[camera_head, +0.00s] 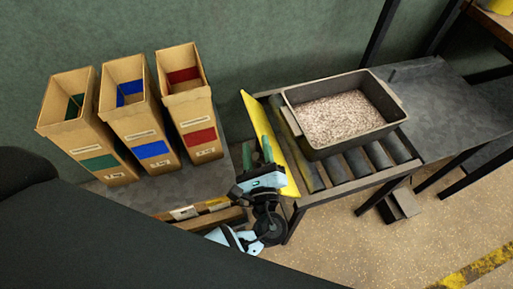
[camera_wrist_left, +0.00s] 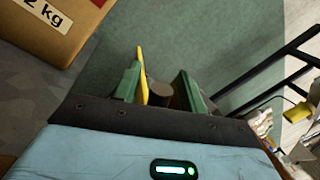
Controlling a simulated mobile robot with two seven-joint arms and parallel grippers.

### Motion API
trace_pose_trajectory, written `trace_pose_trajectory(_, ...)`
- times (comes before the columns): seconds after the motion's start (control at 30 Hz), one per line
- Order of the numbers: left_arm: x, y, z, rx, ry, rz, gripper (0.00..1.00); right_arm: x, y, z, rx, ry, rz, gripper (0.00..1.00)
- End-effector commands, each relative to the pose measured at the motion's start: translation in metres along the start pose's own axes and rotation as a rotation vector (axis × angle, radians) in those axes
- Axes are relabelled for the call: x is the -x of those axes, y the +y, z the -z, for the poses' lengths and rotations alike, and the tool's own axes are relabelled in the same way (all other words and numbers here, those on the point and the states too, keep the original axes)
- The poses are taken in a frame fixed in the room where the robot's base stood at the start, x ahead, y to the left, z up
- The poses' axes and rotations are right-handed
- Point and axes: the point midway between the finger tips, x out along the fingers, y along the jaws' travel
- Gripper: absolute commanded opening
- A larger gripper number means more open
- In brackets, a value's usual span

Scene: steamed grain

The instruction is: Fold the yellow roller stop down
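The yellow roller stop (camera_head: 270,140) is a long flat plate standing raised along the left end of the roller conveyor (camera_head: 352,181). My left gripper (camera_head: 266,152) is at the near half of the stop, on its left side. In the left wrist view my left gripper (camera_wrist_left: 158,88) has its two green fingers spread apart. The yellow stop (camera_wrist_left: 142,74) shows edge-on between them, close beside the left finger; whether they touch I cannot tell. A dark round end (camera_wrist_left: 160,93) also shows between the fingers. My right gripper is not in view.
A grey tub (camera_head: 309,150) of grain sits on the rollers just right of the stop. Several tall cardboard bins with green, blue and red labels, including the red one (camera_head: 199,138), stand on a grey table (camera_head: 146,197) to the left. A dark worktop (camera_head: 440,105) lies right.

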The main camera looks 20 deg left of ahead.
Motion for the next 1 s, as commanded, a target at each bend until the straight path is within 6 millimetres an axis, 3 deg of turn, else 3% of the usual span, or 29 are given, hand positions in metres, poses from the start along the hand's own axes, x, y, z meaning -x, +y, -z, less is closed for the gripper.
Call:
trace_pose_trajectory(0.27, 0.012, 0.0, 0.001, 0.0, 0.002, 0.0, 0.41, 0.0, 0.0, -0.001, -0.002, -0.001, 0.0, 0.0)
trace_pose_trajectory(0.7, 0.072, 0.0, 0.001, 0.0, 0.001, 0.0, 0.41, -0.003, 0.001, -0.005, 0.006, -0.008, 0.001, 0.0)
trace_pose_trajectory(1.0, 0.078, 0.0, 0.0, 0.0, 0.0, 0.0, 0.41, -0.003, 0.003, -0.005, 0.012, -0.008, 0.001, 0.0)
